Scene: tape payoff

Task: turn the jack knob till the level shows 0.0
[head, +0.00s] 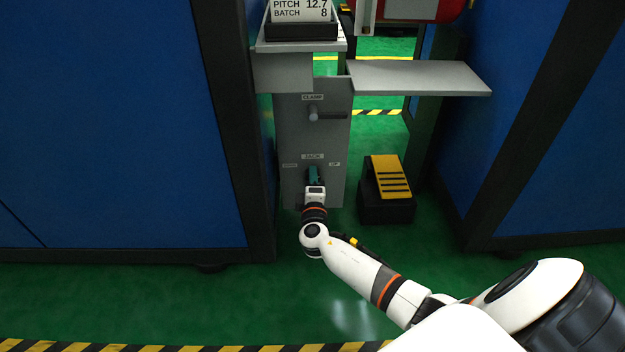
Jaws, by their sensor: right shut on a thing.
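The jack knob sits low on a grey column (331,134), under a label reading JACK (312,157); my right gripper mostly hides it. My right gripper (313,180) reaches the column's front face from below and is shut on the knob, where a teal part shows between hand and panel. A display (300,10) at the top of the column reads PITCH 12.7 and BATCH 8. No level reading is visible in this view. My left gripper is not in view.
Above the knob is a CLAMP handle (330,116). A yellow pedal (389,176) on a black block stands right of the column. A grey shelf (425,79) juts right. Blue cabinets (110,120) flank both sides. Green floor in front is clear.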

